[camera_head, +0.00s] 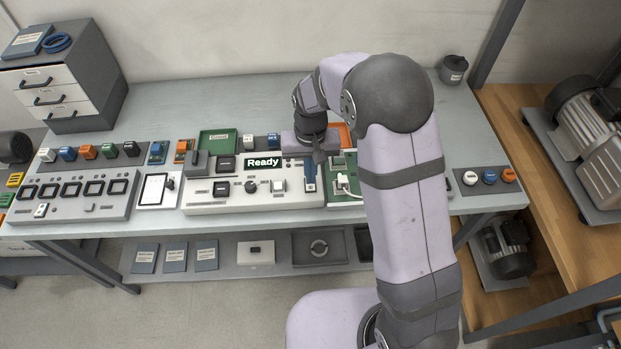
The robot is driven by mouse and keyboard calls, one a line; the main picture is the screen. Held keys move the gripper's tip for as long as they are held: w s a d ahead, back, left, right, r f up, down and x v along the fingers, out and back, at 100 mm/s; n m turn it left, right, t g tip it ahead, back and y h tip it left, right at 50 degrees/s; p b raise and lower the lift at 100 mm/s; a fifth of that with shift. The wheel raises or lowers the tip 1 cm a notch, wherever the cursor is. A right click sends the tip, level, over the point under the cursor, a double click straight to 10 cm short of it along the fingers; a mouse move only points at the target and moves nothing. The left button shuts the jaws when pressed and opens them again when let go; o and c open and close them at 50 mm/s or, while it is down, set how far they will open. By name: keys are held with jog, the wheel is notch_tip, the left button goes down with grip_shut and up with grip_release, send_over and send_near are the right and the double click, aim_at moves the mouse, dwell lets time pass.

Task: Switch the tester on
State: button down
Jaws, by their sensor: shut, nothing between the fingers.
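The tester appears to be the long white console (222,208) on the bench, though its name cannot be read. Its green display (263,161) reads "Ready". My gripper (319,158) is shut and empty, pointing down over the console's right end beside the blue strip. I cannot tell whether it touches anything.
A green tray (217,142) and several small coloured blocks stand behind the console. A panel with several dark square windows (76,196) is on the left. A green board with a white plug (347,195) is right of the console, partly hidden by my arm.

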aim_at(311, 187)
jog(key=shift+r+p, duration=1.45)
jog(key=shift+r, duration=0.55)
jog(key=s+d+f+n+g, duration=0.1)
jog(key=s+d, duration=0.1)
jog(key=s, duration=0.5)
jog(key=s+d+f+n+g, duration=0.1)
jog(key=s+d+f+n, duration=0.1)
jog(key=s, duration=0.5)
jog(key=s+d+r+m, duration=0.2)
jog(key=s+d+r, duration=0.3)
jog(key=s, duration=0.3)
jog(key=shift+w+d+r+m+t, duration=0.25)
jog(key=shift+w+d+r+t, duration=0.25)
jog(key=shift+w+r, duration=0.25)
jog(key=shift+w+d+r+m+t, duration=0.25)
jog(key=shift+w+d+r+t, duration=0.3)
jog(key=shift+r, duration=0.2)
